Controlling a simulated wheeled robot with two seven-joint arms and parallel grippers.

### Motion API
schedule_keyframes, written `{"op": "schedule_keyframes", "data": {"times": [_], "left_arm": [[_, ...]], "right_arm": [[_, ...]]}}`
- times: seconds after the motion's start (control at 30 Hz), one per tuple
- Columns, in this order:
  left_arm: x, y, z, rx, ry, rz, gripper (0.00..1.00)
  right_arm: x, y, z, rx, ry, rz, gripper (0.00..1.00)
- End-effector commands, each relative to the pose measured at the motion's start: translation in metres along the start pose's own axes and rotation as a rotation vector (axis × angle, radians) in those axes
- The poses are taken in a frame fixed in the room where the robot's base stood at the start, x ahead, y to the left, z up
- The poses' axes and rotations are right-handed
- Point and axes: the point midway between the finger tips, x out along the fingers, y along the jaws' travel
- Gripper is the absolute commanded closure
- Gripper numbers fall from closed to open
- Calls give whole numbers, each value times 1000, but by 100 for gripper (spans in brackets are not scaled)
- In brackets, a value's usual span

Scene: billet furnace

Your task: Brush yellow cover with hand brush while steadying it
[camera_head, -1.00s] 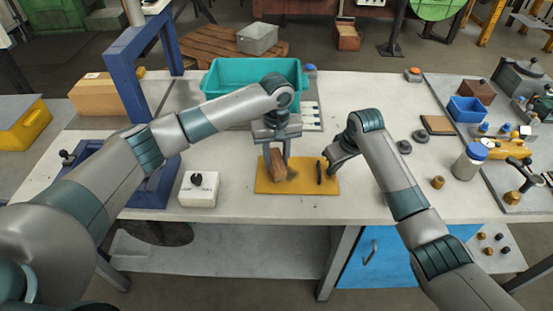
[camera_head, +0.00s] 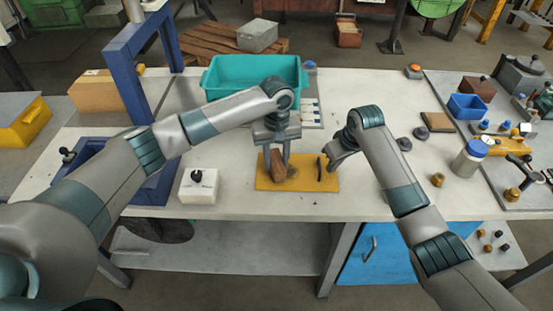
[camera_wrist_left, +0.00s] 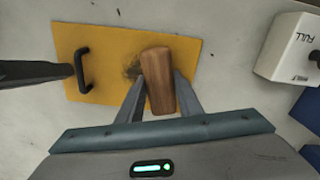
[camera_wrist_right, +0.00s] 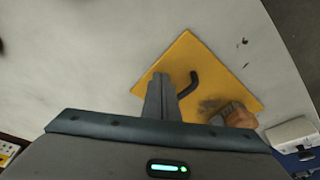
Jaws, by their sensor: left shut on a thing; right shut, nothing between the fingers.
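The yellow cover (camera_head: 265,183) lies flat on the white table, with a black handle (camera_head: 319,168) on its right part. A dark smudge (camera_wrist_left: 133,69) shows on it beside the brush. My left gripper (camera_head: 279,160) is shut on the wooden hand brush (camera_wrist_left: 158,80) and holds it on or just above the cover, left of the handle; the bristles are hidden. The brush also shows in the right wrist view (camera_wrist_right: 241,118). My right gripper (camera_head: 333,164) is shut and empty, at the cover's right edge near the handle; I cannot tell whether it touches the cover.
A white box (camera_head: 199,187) stands left of the cover. A teal bin (camera_head: 254,72) is behind it, and a blue frame (camera_head: 130,62) rises at the left. The table's front edge is clear.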

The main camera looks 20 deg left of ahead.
Motion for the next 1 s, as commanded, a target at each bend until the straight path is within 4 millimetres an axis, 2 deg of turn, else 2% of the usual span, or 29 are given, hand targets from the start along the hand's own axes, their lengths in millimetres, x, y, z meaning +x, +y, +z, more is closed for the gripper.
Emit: {"op": "schedule_keyframes", "data": {"times": [0.03, 0.57, 1.0], "left_arm": [[1, 0, 0, 0, 0, 0, 85], [7, 2, 0, 0, 0, 1, 85], [6, 29, 8, 1, 0, 2, 85]], "right_arm": [[4, -2, 4, 1, -11, -5, 100], [5, -2, 5, 1, -12, -6, 100], [6, -2, 6, 1, -13, -6, 100]]}}
